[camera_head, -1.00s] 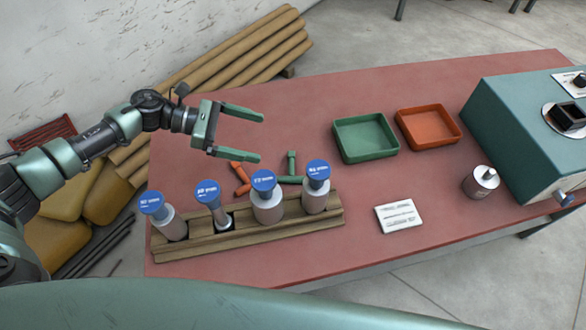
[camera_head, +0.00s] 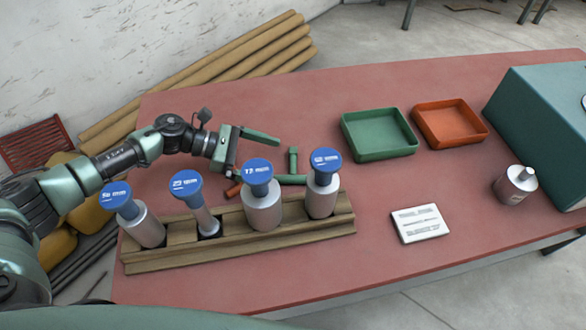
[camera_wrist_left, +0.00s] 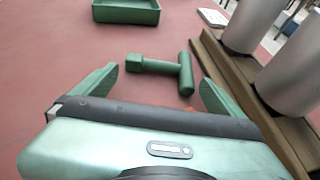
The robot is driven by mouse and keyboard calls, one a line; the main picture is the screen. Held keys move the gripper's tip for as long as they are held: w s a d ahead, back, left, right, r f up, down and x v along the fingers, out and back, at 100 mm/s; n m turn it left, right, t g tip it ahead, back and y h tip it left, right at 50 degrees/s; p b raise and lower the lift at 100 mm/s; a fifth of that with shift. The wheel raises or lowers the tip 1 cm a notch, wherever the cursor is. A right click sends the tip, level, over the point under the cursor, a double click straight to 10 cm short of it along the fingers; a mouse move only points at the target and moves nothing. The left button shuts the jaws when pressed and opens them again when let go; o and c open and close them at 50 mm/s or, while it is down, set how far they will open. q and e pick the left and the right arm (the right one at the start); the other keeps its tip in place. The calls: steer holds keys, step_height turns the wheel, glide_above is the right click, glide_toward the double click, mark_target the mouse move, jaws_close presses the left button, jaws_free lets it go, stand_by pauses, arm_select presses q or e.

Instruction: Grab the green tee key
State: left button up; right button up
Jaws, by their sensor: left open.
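The green tee key (camera_head: 293,161) lies on the red table behind the wooden rack, partly hidden by the blue-capped cylinders in the head view. In the left wrist view the green tee key (camera_wrist_left: 184,74) lies just ahead of my fingertips, within the gap between them, with its stem pointing left. My left gripper (camera_head: 264,155) is open and empty, left of the key in the head view; its nearer finger is mostly hidden there. Both fingers of the left gripper (camera_wrist_left: 158,78) show in the wrist view, apart from the key. My right gripper is not in view.
An orange tool (camera_head: 233,190) lies close by, mostly hidden. The wooden rack (camera_head: 240,247) with several blue-capped cylinders stands in front. A green tray (camera_head: 380,153), an orange tray (camera_head: 450,142), a white card (camera_head: 420,224), a metal canister (camera_head: 515,185) and a teal machine (camera_head: 550,120) are right.

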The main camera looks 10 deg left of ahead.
mark_target(287, 167)
arm_select(q)
steer(key=d, duration=0.2)
steer(key=w+d+p, duration=0.1)
steer(key=d, duration=0.1)
steer(key=shift+f+p, duration=0.15)
steer(key=shift+p, duration=0.15)
steer(key=shift+d+f, duration=0.3)
steer(key=shift+d, duration=0.1)
steer(key=c, duration=0.9)
steer(key=shift+c, duration=1.1)
steer(key=shift+r, duration=0.15)
